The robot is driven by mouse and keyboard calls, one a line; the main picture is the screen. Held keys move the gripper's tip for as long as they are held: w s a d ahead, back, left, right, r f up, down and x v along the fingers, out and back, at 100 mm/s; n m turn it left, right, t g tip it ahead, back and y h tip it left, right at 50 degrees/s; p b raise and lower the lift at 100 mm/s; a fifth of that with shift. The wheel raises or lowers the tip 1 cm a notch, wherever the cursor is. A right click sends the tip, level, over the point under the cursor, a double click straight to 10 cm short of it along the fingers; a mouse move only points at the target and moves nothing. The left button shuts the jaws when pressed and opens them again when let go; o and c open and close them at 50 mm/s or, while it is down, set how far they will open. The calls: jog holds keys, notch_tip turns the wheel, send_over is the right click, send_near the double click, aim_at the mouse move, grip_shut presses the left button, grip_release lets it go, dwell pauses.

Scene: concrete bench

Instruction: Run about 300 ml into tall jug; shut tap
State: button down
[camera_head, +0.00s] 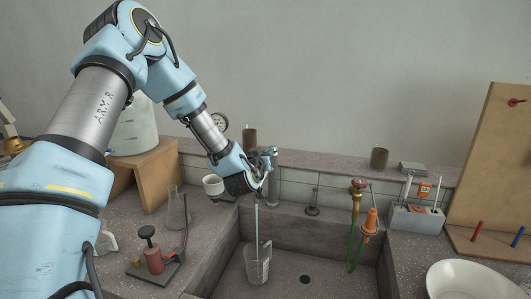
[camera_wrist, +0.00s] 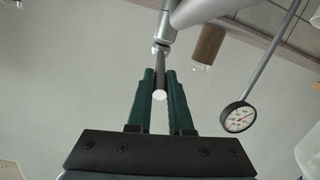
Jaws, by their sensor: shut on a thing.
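The tall jug (camera_head: 251,268) is a clear measuring jug with marks on its side. It stands in the sink under the metal tap (camera_head: 268,153). A thin pale stream of water (camera_head: 257,222) falls from the tap into the jug's mouth. The water level in the jug is too small to read. My gripper (camera_head: 262,182) is at the tap, above the jug. In the wrist view its two green fingers (camera_wrist: 160,90) are closed on the tap's thin lever (camera_wrist: 160,70), which has a white round end. The gripper partly hides the tap in the head view.
The grey sink (camera_head: 310,222) has a drain (camera_head: 305,279) right of the jug. A glass flask (camera_head: 177,208) and a red device (camera_head: 152,258) stand left of the sink. A white mug (camera_head: 213,185) is close to my wrist. A brass fitting (camera_head: 357,193) and white bowl (camera_head: 470,282) are at right.

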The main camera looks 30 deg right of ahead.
jog(key=c, duration=0.8)
grip_release()
jog(key=shift+c, duration=0.2)
jog(key=shift+s+a, duration=0.1)
jog(key=shift+s+a+b, duration=0.25)
jog(key=shift+b, duration=0.15)
jog(key=b+v, duration=0.4)
jog(key=v, duration=0.6)
jog(key=shift+r, duration=0.1)
